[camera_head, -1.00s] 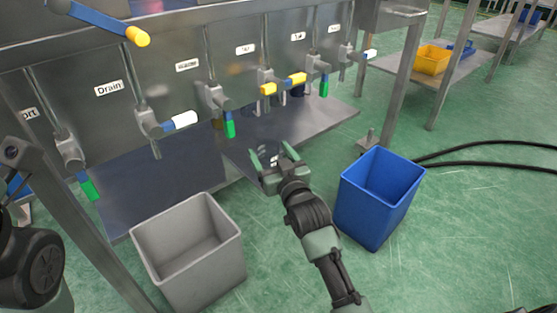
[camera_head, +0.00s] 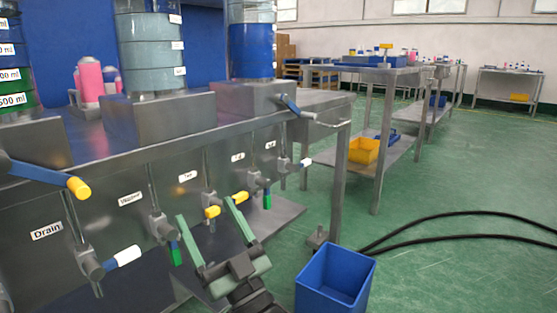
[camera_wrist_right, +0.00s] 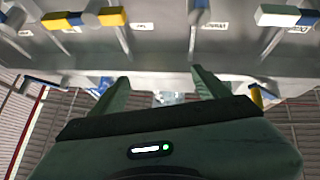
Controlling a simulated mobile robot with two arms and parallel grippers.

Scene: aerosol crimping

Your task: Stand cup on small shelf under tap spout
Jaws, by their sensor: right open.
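My right gripper (camera_head: 207,212) is open in front of the tap panel, its fingers pointing towards the panel. In the wrist view the right gripper (camera_wrist_right: 160,76) has its two green fingers spread apart. A small pale, see-through shape (camera_wrist_right: 165,98) shows between them; I cannot tell whether it is the cup. No cup is clear in the head view. Taps with coloured handles, such as a yellow-handled tap (camera_head: 211,211) and a green-handled tap (camera_head: 160,229), line the panel. A low metal shelf (camera_head: 284,214) lies below the taps, partly hidden by the gripper. My left gripper is out of view.
A blue bin (camera_head: 338,283) stands on the floor right of my right arm. A table leg (camera_head: 340,190) rises behind it. Black hoses (camera_head: 450,222) cross the green floor at right. Pink bottles (camera_head: 90,80) and large cylinders (camera_head: 150,50) stand on the bench top.

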